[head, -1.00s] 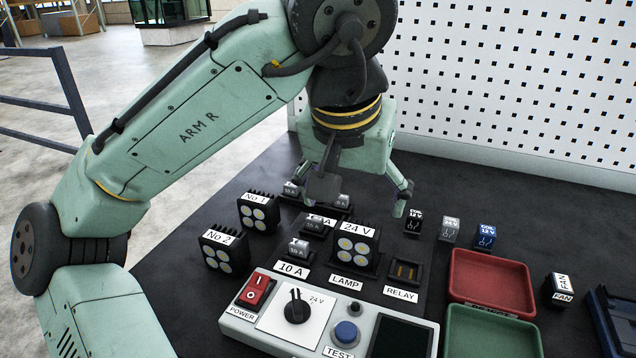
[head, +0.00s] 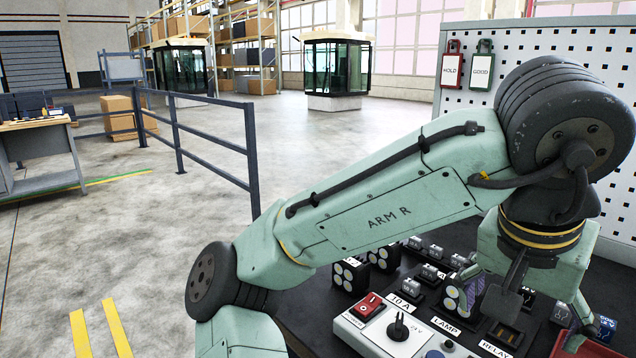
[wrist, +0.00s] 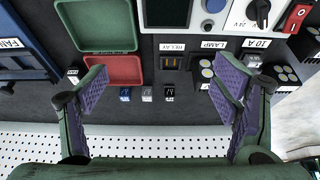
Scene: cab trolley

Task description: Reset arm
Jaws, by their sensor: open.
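My gripper (head: 525,312) hangs over the dark bench at the right of the head view, at the end of my bent green arm. Its fingers are spread, with purple pads, and nothing is between them. In the wrist view the gripper (wrist: 165,90) is wide open above the bench. Between and beyond the fingers lie three small relay cubes, one blue (wrist: 125,95), one grey (wrist: 147,95) and one black (wrist: 169,94). The relay socket (wrist: 171,62) and the lamp unit (wrist: 207,68) are nearby. My arm hides part of the bench in the head view.
A red tray (wrist: 112,70) and a green tray (wrist: 105,25) lie beside the control box (head: 385,330). A white pegboard (head: 460,85) with HOLD and GOOD tags stands behind the bench. A dark railing (head: 250,150) crosses the open floor at left.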

